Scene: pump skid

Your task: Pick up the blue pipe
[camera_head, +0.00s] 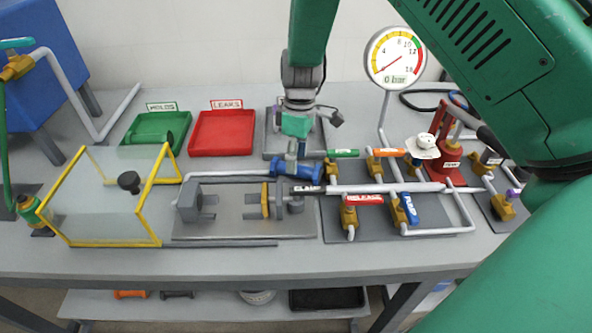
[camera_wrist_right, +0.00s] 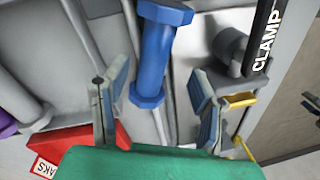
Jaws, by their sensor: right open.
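The blue pipe (camera_head: 297,170), a short spool with wide flanged ends, lies on the bench at the middle of the head view. It also shows large in the right wrist view (camera_wrist_right: 158,52), with its near flange between the lines of my fingertips. My right gripper (camera_head: 293,150) comes down from above and is just over or behind the pipe. In the right wrist view the gripper (camera_wrist_right: 157,105) is open, with one finger on each side and nothing held. Whether a finger touches the pipe cannot be told. My left gripper is not in view.
A black CLAMP handle (camera_wrist_right: 265,40) stands close beside the pipe. Valves with a red handle (camera_head: 363,199) and a blue handle (camera_head: 410,208) are to the right. A red LEAKS tray (camera_head: 222,132) and a green HOLDS tray (camera_head: 157,128) sit left, behind a clear yellow-framed box (camera_head: 110,200).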

